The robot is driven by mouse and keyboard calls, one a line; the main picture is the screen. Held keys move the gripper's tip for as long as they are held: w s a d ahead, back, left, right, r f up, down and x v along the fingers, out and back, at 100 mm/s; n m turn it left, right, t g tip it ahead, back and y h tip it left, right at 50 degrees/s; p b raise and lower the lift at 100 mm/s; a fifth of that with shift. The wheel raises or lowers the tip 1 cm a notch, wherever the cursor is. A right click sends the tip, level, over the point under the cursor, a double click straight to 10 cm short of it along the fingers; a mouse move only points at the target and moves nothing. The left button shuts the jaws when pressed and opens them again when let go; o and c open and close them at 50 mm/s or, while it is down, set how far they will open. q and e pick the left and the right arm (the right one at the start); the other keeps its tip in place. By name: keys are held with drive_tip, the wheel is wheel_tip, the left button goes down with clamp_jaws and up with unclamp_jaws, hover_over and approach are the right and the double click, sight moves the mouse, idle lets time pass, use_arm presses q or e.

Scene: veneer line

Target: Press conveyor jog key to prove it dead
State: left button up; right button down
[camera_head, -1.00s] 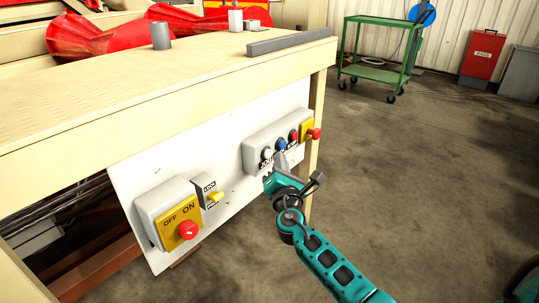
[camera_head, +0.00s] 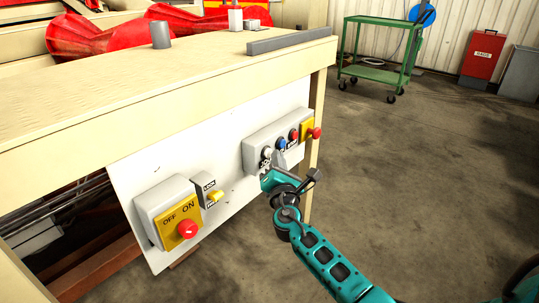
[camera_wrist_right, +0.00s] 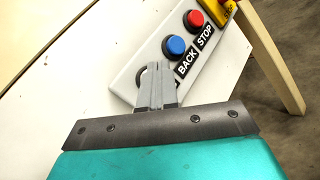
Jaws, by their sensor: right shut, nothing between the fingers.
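The grey control box (camera_head: 252,152) is on the white panel under the bench. Its leftmost, pale key (camera_head: 266,151) is the jog key; my right gripper (camera_head: 267,159) is right in front of it. In the right wrist view the shut, empty fingers (camera_wrist_right: 155,72) cover most of that key and its label. I cannot tell whether the tips touch it or whether it is pressed in. Beside it are a blue key (camera_wrist_right: 174,46) labelled BACK and a red key (camera_wrist_right: 194,18) labelled STOP. My left gripper is out of view.
A red knob on a yellow plate (camera_head: 315,133) sits at the box's right end. Lower left on the panel are a yellow-handled lock switch (camera_head: 215,195) and an OFF/ON box with a red knob (camera_head: 187,229). The bench top (camera_head: 150,80) overhangs the panel.

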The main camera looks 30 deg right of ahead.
drive_tip(key=shift+w+a, duration=0.15)
drive_tip(key=shift+w, duration=0.2)
idle(0.6)
drive_tip(key=shift+s, duration=0.15)
drive_tip(key=shift+s+d, duration=0.35)
drive_tip(key=shift+s, duration=0.3)
drive_tip(key=shift+s+d+p, duration=0.15)
drive_tip(key=shift+s+d, duration=0.15)
drive_tip(key=shift+s, duration=0.45)
drive_tip(key=shift+s+d+p, duration=0.2)
drive_tip(key=shift+s+d, duration=0.15)
drive_tip(key=shift+s, duration=0.45)
drive_tip(key=shift+s+d+p, duration=0.15)
drive_tip(key=shift+s+d, duration=0.15)
drive_tip(key=shift+s, duration=0.45)
